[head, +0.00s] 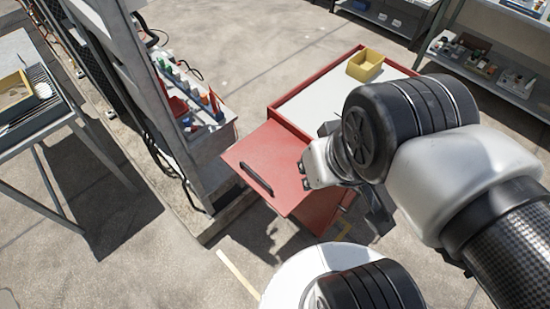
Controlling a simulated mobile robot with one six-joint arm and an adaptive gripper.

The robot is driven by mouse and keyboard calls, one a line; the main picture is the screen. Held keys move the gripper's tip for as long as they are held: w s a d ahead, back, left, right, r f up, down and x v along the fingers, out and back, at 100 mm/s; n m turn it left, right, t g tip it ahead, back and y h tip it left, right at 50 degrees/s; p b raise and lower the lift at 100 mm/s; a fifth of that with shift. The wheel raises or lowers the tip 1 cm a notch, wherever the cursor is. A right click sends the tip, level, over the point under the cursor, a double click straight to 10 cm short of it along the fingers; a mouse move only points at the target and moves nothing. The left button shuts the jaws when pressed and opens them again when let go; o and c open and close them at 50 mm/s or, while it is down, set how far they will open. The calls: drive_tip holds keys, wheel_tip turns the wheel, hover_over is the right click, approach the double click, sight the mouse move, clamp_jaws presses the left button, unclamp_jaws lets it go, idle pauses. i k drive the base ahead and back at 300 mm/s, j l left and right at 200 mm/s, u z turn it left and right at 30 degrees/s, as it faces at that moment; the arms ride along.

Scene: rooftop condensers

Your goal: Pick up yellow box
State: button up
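A small open-topped yellow box (365,65) stands on the pale top of a red cart (305,97), near its far edge. My arm reaches in from the lower right, and its wrist covers the near right part of the cart. A dark grey part of what looks like my gripper (377,212) shows below the wrist, on the near side of the cart and well apart from the yellow box. The fingertips are not clearly visible, so their opening cannot be told. Nothing is seen held.
A red panel with a black handle (256,179) juts from the cart's near left side. A metal frame (165,110) and a shelf of small bottles (205,120) stand left. Another yellow tray (14,98) lies on the far-left table. Shelving (490,75) stands back right.

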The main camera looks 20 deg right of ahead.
sight(363, 66)
drive_tip(key=k+l, duration=0.1)
drive_tip(key=l, duration=0.25)
drive_tip(key=k+l+u, duration=0.1)
drive_tip(key=l, duration=0.25)
drive_tip(key=k+l, duration=0.1)
drive_tip(key=l, duration=0.25)
drive_tip(key=i+l, duration=0.15)
drive_tip(key=l, duration=0.2)
drive_tip(key=i+l+u, duration=0.15)
drive_tip(key=l, duration=0.2)
drive_tip(key=i+l, duration=0.2)
drive_tip(key=l, duration=0.15)
drive_tip(key=i+l+u, duration=0.15)
drive_tip(key=l, duration=0.2)
drive_tip(key=i+l, duration=0.1)
drive_tip(key=l, duration=0.3)
drive_tip(key=i+l+u, duration=0.15)
drive_tip(key=l, duration=0.2)
drive_tip(key=i+l, duration=0.1)
drive_tip(key=l, duration=0.3)
drive_tip(key=i+l, duration=0.1)
drive_tip(key=i+u, duration=0.05)
drive_tip(key=i, duration=0.05)
